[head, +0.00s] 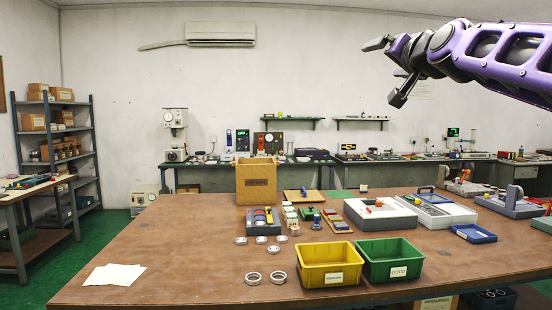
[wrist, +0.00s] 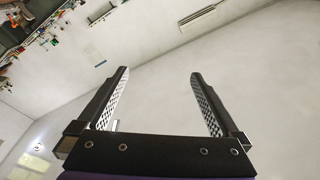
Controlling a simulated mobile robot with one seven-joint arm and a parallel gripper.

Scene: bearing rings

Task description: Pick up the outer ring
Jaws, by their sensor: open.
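Two larger silver rings lie flat on the brown table (head: 180,260) near its front edge: a left ring (head: 253,278) and a right ring (head: 278,277). Several smaller rings (head: 240,240) lie behind them. I cannot tell for sure which is the outer ring; the larger two look most like it. My gripper (head: 387,71) is high at the upper right of the head view, far above the table and apart from all rings. In the wrist view my gripper (wrist: 160,74) is open and empty, with the wall beyond its fingers.
A yellow bin (head: 328,279) and a green bin (head: 391,273) stand right of the rings. White paper (head: 115,275) lies at left; the table between is clear.

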